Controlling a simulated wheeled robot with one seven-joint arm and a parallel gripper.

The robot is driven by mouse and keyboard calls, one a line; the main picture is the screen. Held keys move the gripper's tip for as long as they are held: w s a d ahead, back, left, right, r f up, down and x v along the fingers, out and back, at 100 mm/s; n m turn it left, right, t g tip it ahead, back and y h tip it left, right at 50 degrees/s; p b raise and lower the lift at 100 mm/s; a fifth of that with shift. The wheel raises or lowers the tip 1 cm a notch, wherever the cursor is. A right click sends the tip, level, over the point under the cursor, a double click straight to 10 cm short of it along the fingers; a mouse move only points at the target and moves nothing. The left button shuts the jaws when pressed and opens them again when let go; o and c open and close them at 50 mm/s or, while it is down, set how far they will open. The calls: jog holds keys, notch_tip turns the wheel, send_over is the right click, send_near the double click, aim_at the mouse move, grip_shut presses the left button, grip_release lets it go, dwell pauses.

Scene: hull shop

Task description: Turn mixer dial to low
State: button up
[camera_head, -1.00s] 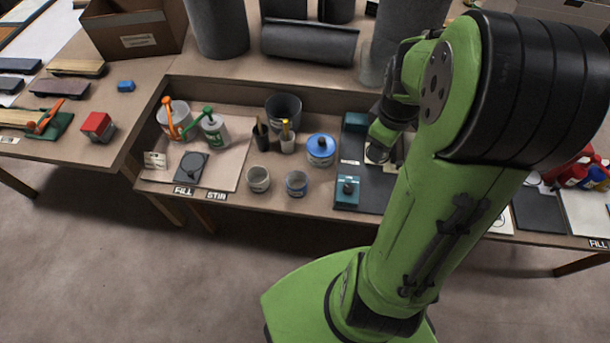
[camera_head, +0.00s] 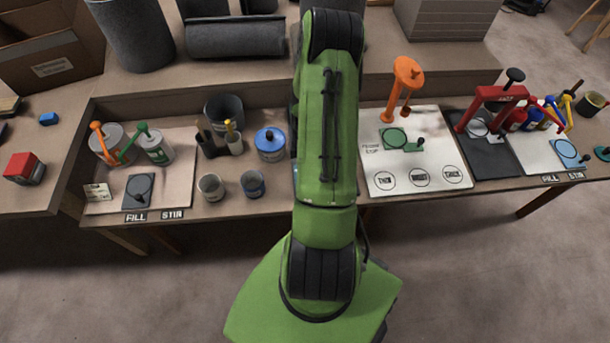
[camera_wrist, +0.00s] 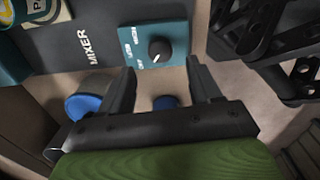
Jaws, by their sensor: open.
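In the wrist view, the mixer dial (camera_wrist: 160,50) is a round black knob on a teal control box (camera_wrist: 180,35) with white lettering around it. A small pale mark shows at the knob's lower left; the labels are too small to read surely. My gripper (camera_wrist: 160,68) is open, its two black fingers apart, with the knob appearing just beyond and between the fingertips. I cannot tell whether they touch it. The dark mixer base (camera_wrist: 85,28) with the word MIXER lies to the left. In the head view, my arm hides the gripper and the dial.
A white board (camera_head: 415,170) with an orange pump (camera_head: 402,85) is on the right. A red press (camera_head: 492,105) stands farther right.

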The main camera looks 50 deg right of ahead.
notch_tip(320, 180, down, 6)
jog(key=shift+r+b, duration=0.15)
jog(key=shift+b, duration=0.3)
jog(key=c, duration=1)
jog(key=shift+c, duration=0.2)
